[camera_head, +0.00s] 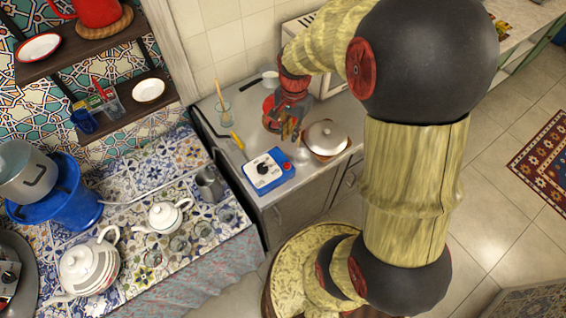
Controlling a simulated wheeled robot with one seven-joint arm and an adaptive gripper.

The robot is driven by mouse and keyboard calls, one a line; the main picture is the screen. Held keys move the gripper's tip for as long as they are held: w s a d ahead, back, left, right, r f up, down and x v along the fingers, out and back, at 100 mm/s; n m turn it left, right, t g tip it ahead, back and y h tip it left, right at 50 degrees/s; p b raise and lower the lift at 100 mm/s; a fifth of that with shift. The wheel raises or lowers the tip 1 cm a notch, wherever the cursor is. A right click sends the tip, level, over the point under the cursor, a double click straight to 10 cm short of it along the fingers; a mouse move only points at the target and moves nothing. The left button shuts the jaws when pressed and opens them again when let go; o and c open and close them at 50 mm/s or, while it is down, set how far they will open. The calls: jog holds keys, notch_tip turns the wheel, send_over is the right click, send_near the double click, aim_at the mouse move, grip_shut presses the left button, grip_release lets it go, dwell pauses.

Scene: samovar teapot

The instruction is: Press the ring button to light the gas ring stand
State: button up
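A blue and white control box (269,171) sits on the grey counter, near its front edge. It has a black knob (262,168) on top and a small red button (287,166) at its right end. My gripper (290,132) is above the counter, behind the box and apart from the red button in the picture. Its fingers are small and dark here, so I cannot tell whether they are open or shut. I see no held object. I cannot make out for certain which thing is the gas ring stand.
A glass with a wooden spoon (223,113) and a yellow-handled tool (237,140) lie to the left.

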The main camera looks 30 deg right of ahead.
aim_at(287, 164)
jog(key=m, duration=0.2)
jog(key=shift+a+m, duration=0.25)
jog(key=shift+m, duration=0.05)
grip_shut()
jog(key=shift+s+m, duration=0.1)
jog(key=shift+m, duration=0.7)
jog(key=shift+a, duration=0.1)
jog(key=f+b, duration=0.2)
jog(key=f, duration=1.2)
jog(key=shift+a, duration=0.2)
jog(key=shift+f, duration=0.1)
